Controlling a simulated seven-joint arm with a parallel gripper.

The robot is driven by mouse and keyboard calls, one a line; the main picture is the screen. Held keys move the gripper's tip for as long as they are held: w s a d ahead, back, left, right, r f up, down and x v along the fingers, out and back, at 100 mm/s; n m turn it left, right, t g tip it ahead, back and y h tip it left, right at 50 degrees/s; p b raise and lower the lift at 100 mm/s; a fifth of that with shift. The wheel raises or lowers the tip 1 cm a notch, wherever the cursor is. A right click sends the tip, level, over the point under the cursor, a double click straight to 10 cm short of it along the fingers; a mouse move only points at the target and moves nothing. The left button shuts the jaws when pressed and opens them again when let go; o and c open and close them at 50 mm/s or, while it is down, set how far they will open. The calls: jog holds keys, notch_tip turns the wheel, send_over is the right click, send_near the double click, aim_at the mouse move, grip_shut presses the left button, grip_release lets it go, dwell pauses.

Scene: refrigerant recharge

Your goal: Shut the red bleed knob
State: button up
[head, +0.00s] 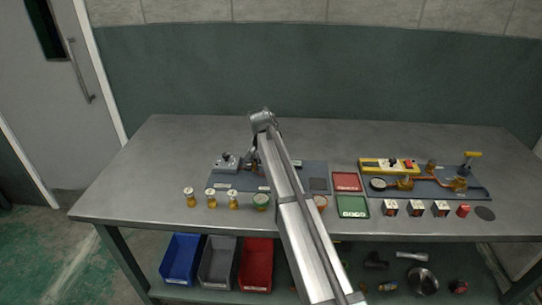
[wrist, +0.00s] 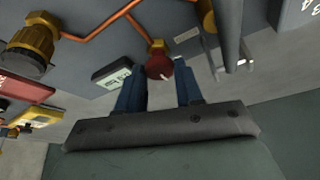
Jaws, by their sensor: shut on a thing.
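The red bleed knob (wrist: 160,67) sits on a brass fitting at the end of a copper pipe in the wrist view. A small white mark shows on its face. My gripper (wrist: 158,72) has its two blue fingers on either side of the knob, shut on it. In the head view my arm covers the middle of the bench, and the knob and the fingers are hidden behind it.
A brass fitting (wrist: 32,45) is at upper left. In the head view, red (head: 346,173) and green (head: 353,199) trays lie right of my arm.

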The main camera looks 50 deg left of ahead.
dwell(0.3)
jog(key=o, duration=1)
jog(key=shift+o, duration=0.2)
jog(key=v, duration=1.3)
jog(key=shift+r, duration=0.35)
jog(key=shift+s, duration=0.15)
